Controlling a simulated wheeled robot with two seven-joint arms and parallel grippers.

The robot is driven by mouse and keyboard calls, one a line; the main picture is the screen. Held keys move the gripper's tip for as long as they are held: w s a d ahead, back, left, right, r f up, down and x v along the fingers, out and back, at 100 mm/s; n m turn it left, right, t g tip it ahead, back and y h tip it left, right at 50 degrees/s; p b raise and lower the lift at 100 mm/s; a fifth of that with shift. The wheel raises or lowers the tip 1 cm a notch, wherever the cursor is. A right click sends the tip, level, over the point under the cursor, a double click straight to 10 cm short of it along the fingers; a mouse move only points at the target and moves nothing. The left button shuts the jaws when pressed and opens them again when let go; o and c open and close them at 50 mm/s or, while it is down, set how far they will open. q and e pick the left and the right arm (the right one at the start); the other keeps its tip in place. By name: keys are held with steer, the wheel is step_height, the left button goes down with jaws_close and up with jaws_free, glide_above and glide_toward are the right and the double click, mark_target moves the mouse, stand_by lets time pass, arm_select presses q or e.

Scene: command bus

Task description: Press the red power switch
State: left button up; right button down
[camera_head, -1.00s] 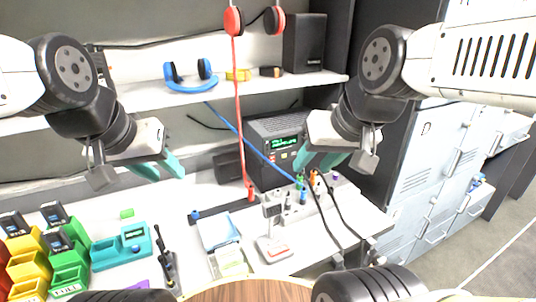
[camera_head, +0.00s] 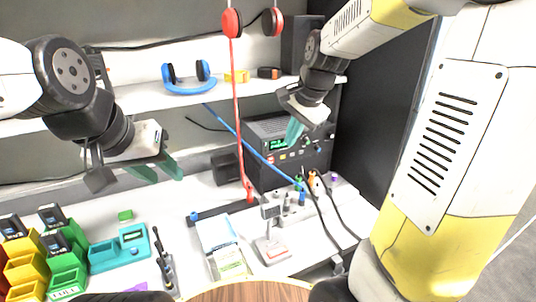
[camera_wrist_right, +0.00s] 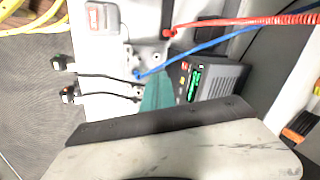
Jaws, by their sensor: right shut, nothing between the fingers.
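A black radio unit (camera_head: 262,128) with a lit green display stands on the bench against the wall. A small red spot (camera_head: 270,158) shows low on its front; I cannot tell if it is the switch. The radio's green display (camera_wrist_right: 194,82) also shows in the right wrist view. My right gripper (camera_head: 293,132) is shut and empty, its teal fingertips in front of the radio's front panel; contact cannot be told. Its teal fingers also show in the right wrist view (camera_wrist_right: 158,93). My left gripper (camera_head: 160,170) is open and empty above the bench at the left.
A red cable (camera_head: 236,110) hangs beside the radio, and a blue cable (camera_head: 248,142) crosses in front of it. A small stand with a reddish pad (camera_head: 276,252) sits on the bench. Blue headphones (camera_head: 188,80) lie on the shelf. Yellow and green bins (camera_head: 62,275) stand front left.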

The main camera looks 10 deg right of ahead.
mark_target(273, 158)
steer(key=w+f+m, duration=0.4)
steer(key=w+f, duration=0.1)
steer(key=w, duration=0.2)
steer(key=shift+a+g+h, duration=0.2)
steer(key=shift+g+h, duration=0.1)
steer(key=shift+h, duration=0.1)
steer(key=shift+f, duration=0.2)
steer(key=x, duration=0.3)
steer(key=w+x, duration=0.1)
steer(key=x, duration=0.3)
steer(key=w+x, duration=0.1)
steer(key=x, duration=0.3)
steer(key=shift+w+a+r, duration=0.1)
steer(key=shift+a+r, duration=0.2)
steer(key=shift+a, duration=0.15)
steer(key=shift+w+a, duration=0.15)
steer(key=shift+w, duration=0.4)
steer(key=shift+w+a+f, duration=0.1)
steer(key=shift+w+f, duration=0.05)
steer(key=shift+w, duration=0.05)
